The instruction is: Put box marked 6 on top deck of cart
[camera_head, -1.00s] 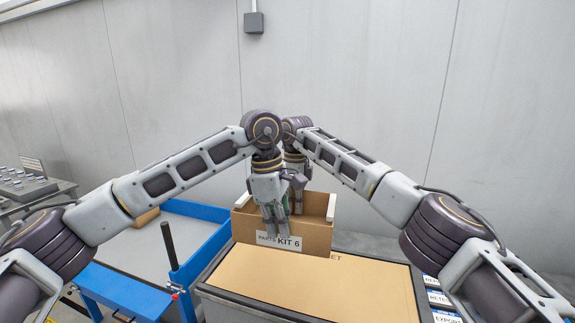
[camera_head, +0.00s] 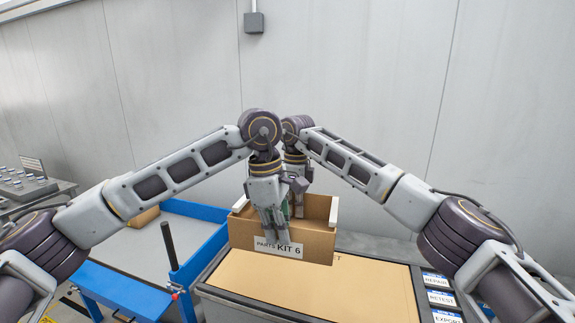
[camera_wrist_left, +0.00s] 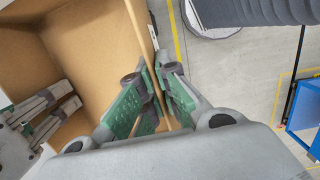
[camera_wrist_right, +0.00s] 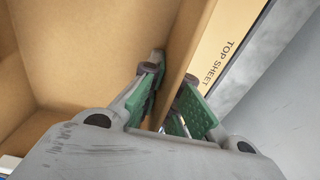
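The cardboard box marked KIT 6 (camera_head: 318,242) is open-topped and sits over the flat cardboard sheet in the head view; whether it clears the sheet is hard to tell. My left gripper (camera_head: 279,236) is shut on the box's near wall, one finger inside and one outside, as the left wrist view (camera_wrist_left: 158,95) shows. My right gripper (camera_head: 299,208) is shut on another wall, pinched between its green pads in the right wrist view (camera_wrist_right: 172,95). The cart (camera_head: 205,255), blue-rimmed with a grey top deck (camera_head: 165,240), stands left of the box.
The cardboard sheet (camera_head: 300,295), marked TOP SHEET in the right wrist view (camera_wrist_right: 222,55), covers a dark-edged surface. Signs such as RETEST (camera_head: 441,298) line its right. A black upright handle (camera_head: 169,245) and a small brown item (camera_head: 146,217) are at the cart. A wall closes the back.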

